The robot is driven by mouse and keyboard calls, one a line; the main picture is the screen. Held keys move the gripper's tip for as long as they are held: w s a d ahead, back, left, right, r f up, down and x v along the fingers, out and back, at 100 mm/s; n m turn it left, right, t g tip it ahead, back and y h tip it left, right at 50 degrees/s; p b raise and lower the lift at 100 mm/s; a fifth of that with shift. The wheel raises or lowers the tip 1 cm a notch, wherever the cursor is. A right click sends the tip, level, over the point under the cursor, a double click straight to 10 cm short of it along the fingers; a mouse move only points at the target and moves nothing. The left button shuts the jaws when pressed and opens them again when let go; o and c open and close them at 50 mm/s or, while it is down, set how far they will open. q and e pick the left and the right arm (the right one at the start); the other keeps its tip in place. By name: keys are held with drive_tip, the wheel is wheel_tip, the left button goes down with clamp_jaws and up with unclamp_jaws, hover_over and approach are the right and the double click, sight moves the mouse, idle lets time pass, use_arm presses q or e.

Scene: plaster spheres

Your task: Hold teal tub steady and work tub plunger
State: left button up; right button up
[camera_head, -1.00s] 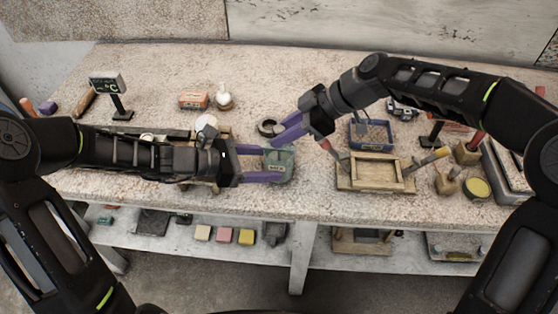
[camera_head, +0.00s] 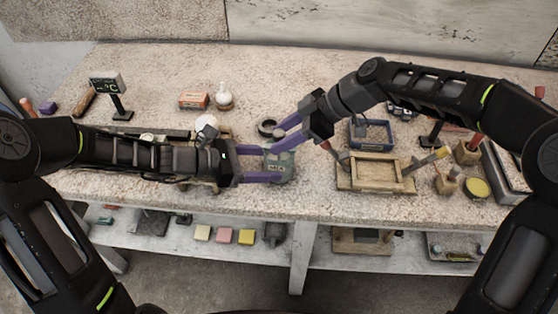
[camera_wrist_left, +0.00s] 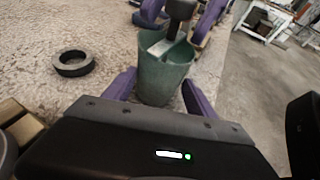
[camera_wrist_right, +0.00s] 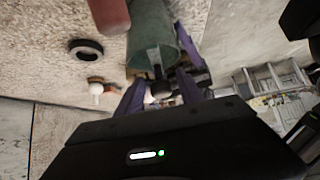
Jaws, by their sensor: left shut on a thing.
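The teal tub (camera_head: 281,172) stands upright near the front edge of the bench. It also shows in the left wrist view (camera_wrist_left: 164,80). My left gripper (camera_head: 268,164) is shut on the tub, with a purple finger on either side. The tub plunger (camera_wrist_left: 180,10) has a dark knob above the tub's mouth and a pale flat part reaching inside; its lower end is hidden. The knob also shows in the right wrist view (camera_wrist_right: 160,86). My right gripper (camera_head: 278,140) is open, its fingers on either side of the knob with gaps visible.
A black ring (camera_head: 267,127) lies just behind the tub. A wooden frame (camera_head: 372,173) and a blue tray (camera_head: 371,133) stand to the right. A small box (camera_head: 194,100) and a white bulb-shaped item (camera_head: 224,97) stand behind. The bench's back middle is clear.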

drive_tip(key=shift+o, duration=0.5)
drive_tip(key=shift+c, duration=0.4)
drive_tip(key=shift+r, duration=0.15)
drive_tip(key=shift+r, duration=3.35)
drive_tip(key=v, duration=1.2)
use_arm(q)
drive_tip(key=o, duration=1.7)
